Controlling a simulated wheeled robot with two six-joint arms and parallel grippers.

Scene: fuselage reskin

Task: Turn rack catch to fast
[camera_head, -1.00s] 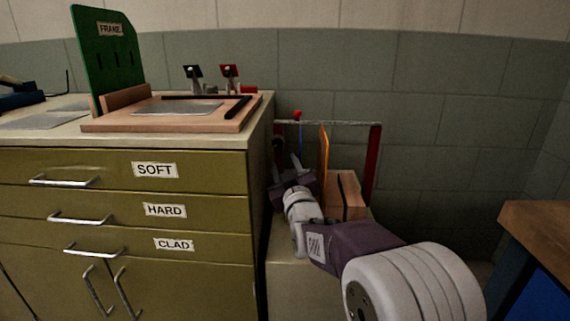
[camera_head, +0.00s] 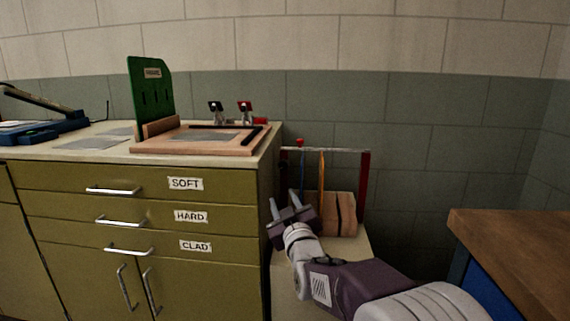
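The rack (camera_head: 365,186) stands right of the drawer cabinet, with a red post and a pale top bar. A small red knob (camera_head: 300,142) sits at the left of the top bar; it may be the catch, but its setting cannot be read. A thin orange piece (camera_head: 321,172) and a blue one (camera_head: 302,160) stand upright under the bar. My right gripper (camera_head: 285,197) is open, with nothing visible between its fingers. It points up, below and slightly left of the knob and apart from it. My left gripper is out of view.
The olive cabinet (camera_head: 150,205) has drawers labelled SOFT, HARD and CLAD. On its top are a wooden board (camera_head: 220,149), a green FRAME panel (camera_head: 150,95) and two small clamps. Wooden blocks (camera_head: 340,214) stand in the rack. A wooden bench (camera_head: 520,235) is at right.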

